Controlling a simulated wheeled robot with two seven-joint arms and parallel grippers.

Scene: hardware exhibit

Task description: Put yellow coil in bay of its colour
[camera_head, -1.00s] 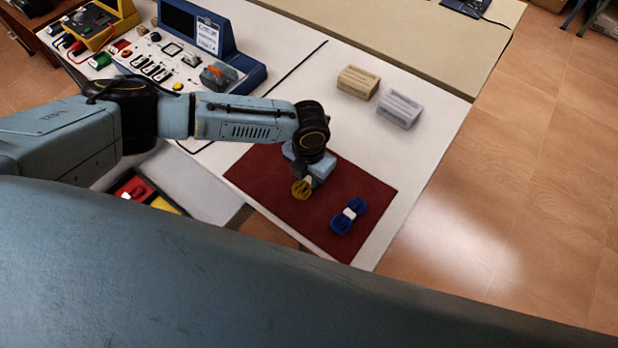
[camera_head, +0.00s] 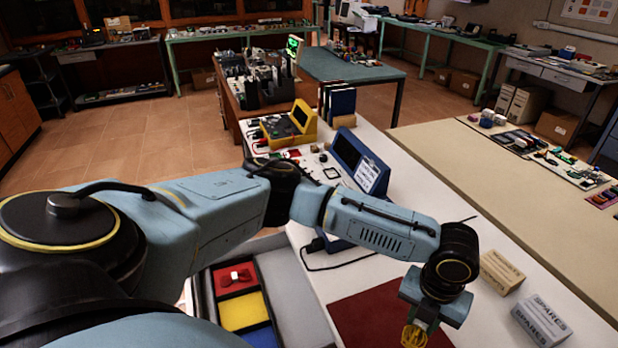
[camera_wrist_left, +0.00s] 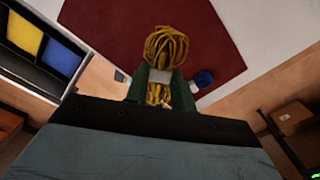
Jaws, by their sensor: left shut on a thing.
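The yellow coil (camera_wrist_left: 165,47) is a looped bundle with a pale band at its middle. My left gripper (camera_head: 420,316) is shut on it; the coil also shows at the bottom of the head view (camera_head: 413,336). The coil hangs over the dark red mat (camera_head: 375,315). The tray's yellow bay (camera_head: 243,311) is empty and lies left of the gripper. It also shows at the left of the left wrist view (camera_wrist_left: 24,33). My right gripper is not in view.
A blue coil (camera_wrist_left: 203,79) lies on the mat. Two spares boxes, one tan (camera_head: 500,270) and one grey (camera_head: 541,320), stand at the right.

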